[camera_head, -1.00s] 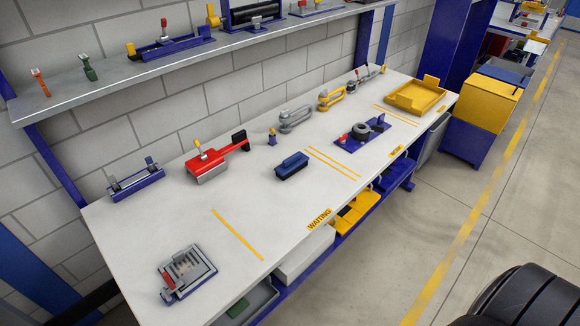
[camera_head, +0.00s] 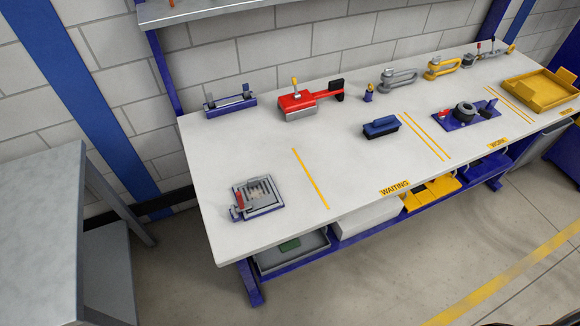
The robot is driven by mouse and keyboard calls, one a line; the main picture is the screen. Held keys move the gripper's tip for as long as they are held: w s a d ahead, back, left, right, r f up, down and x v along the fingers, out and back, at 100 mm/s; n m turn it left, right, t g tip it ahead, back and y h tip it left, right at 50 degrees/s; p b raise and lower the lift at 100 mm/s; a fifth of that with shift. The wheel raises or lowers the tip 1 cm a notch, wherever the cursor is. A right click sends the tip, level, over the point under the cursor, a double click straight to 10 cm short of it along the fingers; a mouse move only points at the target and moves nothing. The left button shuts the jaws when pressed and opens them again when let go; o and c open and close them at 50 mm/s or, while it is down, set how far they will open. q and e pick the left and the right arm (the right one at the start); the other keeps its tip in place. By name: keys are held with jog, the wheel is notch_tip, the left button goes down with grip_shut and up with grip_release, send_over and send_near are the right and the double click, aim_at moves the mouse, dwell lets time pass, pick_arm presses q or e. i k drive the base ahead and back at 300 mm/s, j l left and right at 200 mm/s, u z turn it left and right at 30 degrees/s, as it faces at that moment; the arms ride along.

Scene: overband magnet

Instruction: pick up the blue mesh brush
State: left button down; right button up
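The blue mesh brush (camera_head: 381,126) appears to be the blue block with a dark underside. It lies on the white workbench top (camera_head: 340,170), right of the middle, between the yellow floor-style lines marked on the bench. Nothing touches it. Neither of my grippers is in view.
A red tool (camera_head: 305,102) with a black end lies behind the brush. A grey slotted fixture (camera_head: 260,195) sits at the front left. A blue plate with round parts (camera_head: 466,115) and a yellow tray (camera_head: 541,92) stand to the right. A grey table (camera_head: 45,220) stands at the left.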

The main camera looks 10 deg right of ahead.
aim_at(384, 126)
jog(key=i+l+u, duration=0.1)
jog(key=l, duration=0.4)
jog(key=i+l+u, duration=0.1)
jog(key=l, duration=0.4)
jog(key=i+l, duration=0.15)
jog(key=l, duration=0.35)
jog(key=i+u, duration=0.05)
